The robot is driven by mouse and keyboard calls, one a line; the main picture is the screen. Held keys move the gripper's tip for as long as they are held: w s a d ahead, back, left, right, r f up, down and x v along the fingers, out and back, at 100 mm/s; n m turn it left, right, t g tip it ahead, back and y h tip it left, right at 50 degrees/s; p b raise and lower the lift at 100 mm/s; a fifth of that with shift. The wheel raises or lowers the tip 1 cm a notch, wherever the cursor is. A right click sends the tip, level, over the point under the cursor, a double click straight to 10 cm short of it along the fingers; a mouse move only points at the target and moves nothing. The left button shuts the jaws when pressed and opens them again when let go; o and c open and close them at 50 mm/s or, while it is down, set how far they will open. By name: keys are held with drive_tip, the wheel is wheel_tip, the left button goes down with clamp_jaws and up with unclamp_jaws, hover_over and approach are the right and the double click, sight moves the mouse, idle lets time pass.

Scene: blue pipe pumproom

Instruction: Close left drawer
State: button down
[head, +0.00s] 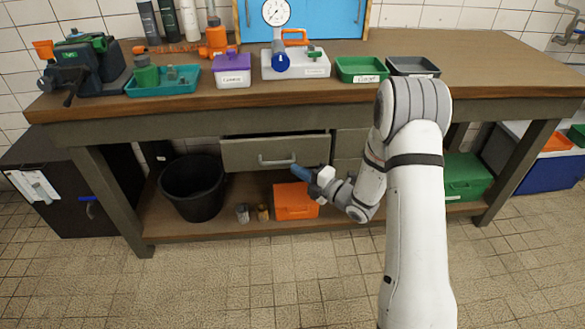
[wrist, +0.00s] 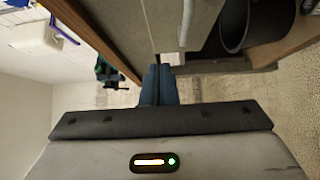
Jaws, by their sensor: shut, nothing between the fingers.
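The left drawer (head: 268,154) is a grey-green front with a pale bar handle (head: 276,161) under the workbench top. It stands out from the bench, with a dark gap along its top edge. In the wrist view the grey drawer front (wrist: 190,28) shows at the top, turned on its side. My gripper (head: 295,171) has blue fingers and is shut and empty. It is in front of the drawer's lower right part, right of the handle. In the wrist view the shut fingertips (wrist: 158,68) are near the drawer's edge; I cannot tell whether they touch it.
A black bucket (head: 193,190), small jars (head: 243,213) and an orange box (head: 295,202) stand on the lower shelf. A green box (head: 465,178) is right of my arm. Trays and tools cover the wooden benchtop (head: 180,100). The tiled floor in front is clear.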

drive_tip(key=x, duration=0.3)
drive_tip(key=w+x, duration=0.1)
drive_tip(key=x, duration=0.3)
drive_tip(key=d+x, duration=0.1)
drive_tip(key=x, duration=0.2)
drive_tip(key=shift+w+a, duration=0.1)
drive_tip(key=shift+w, duration=0.9)
